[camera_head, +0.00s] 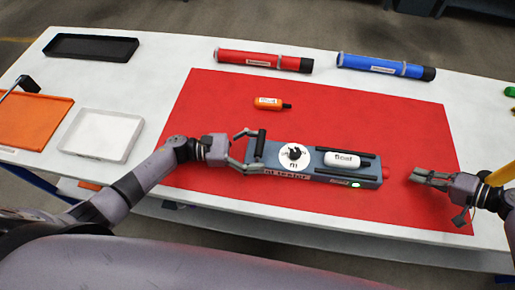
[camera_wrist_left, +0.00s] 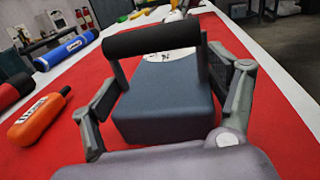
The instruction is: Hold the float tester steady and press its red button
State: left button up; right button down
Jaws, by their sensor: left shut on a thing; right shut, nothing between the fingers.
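The float tester (camera_head: 318,177) is a blue-grey box lying on the red mat, with a round white dial (camera_head: 294,155), a white float (camera_head: 342,160) on top and a small green light (camera_head: 355,185). Its red button (camera_head: 386,174) is on its right end. My left gripper (camera_head: 247,151) is shut on the tester's left end, beside the black handle. The left wrist view shows its fingers on either side of the tester body (camera_wrist_left: 165,108), with the handle (camera_wrist_left: 152,40) between them. My right gripper (camera_head: 416,177) is shut and empty, pointing at the button with a small gap.
An orange bottle-like device (camera_head: 270,103) lies on the red mat (camera_head: 215,105) behind the tester. A red tube (camera_head: 263,60) and a blue tube (camera_head: 385,66) lie at the back. Black (camera_head: 92,56), orange (camera_head: 35,120) and white (camera_head: 100,135) trays stand at left.

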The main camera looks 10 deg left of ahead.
dwell(0.4)
pick_arm(q)
jog(key=o, duration=1.7)
jog(key=shift+a, duration=0.15)
